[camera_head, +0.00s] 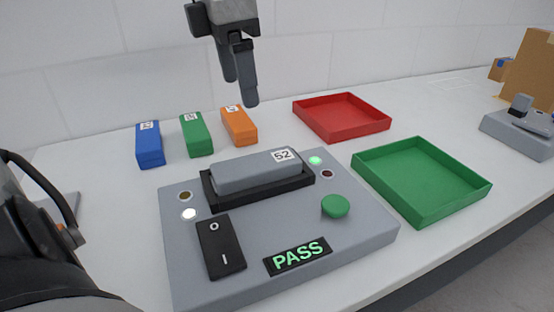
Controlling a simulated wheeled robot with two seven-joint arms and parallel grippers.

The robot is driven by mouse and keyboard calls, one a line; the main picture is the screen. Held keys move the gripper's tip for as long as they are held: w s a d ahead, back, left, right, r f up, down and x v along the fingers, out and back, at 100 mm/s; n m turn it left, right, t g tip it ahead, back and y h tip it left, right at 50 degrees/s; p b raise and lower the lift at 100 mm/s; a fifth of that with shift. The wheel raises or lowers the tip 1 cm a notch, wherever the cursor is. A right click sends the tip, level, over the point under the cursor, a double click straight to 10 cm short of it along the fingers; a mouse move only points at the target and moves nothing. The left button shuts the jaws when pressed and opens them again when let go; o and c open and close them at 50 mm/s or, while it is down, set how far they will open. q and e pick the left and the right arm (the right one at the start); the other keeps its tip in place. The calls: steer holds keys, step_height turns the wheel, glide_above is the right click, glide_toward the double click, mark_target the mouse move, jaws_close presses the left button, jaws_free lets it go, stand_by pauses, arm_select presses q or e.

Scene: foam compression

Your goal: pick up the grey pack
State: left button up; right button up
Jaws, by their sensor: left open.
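The grey pack (247,172), with a label reading 52, lies in a black holder (222,202) on top of the grey test device (290,221). The device's display (297,256) reads PASS in green, and a green light (315,160) and a white light (188,214) are lit. My left gripper (241,91) is open and empty, pointing down, above and behind the pack and apart from it. My right gripper is not in view.
Blue (149,147), green (195,136) and orange (238,125) blocks stand behind the device. An empty red tray (341,125) and an empty green tray (430,205) lie to the right. A grey apparatus (521,130) and cardboard box (531,76) stand far right.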

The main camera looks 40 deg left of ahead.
arm_select(q)
steer(key=b, duration=0.1)
glide_above(256, 162)
steer(key=s, duration=0.1)
steer(key=f, duration=0.8)
steer(key=shift+s+a+f, duration=0.15)
steer(key=shift+a+f, duration=0.1)
steer(key=shift+a, duration=0.1)
steer(key=shift+w+d+f+b, duration=0.1)
steer(key=shift+w+f+b, duration=0.1)
steer(key=shift+f, duration=0.8)
steer(key=shift+w+d+f+b, duration=0.1)
steer(key=shift+w+f, duration=0.1)
steer(key=shift+f, duration=0.75)
steer(key=shift+w+d+f+b, duration=0.1)
steer(key=shift+w+f, duration=0.1)
steer(key=shift+f, duration=0.8)
steer(key=shift+c, duration=0.4)
steer(key=c, duration=1)
steer(key=shift+r, duration=0.1)
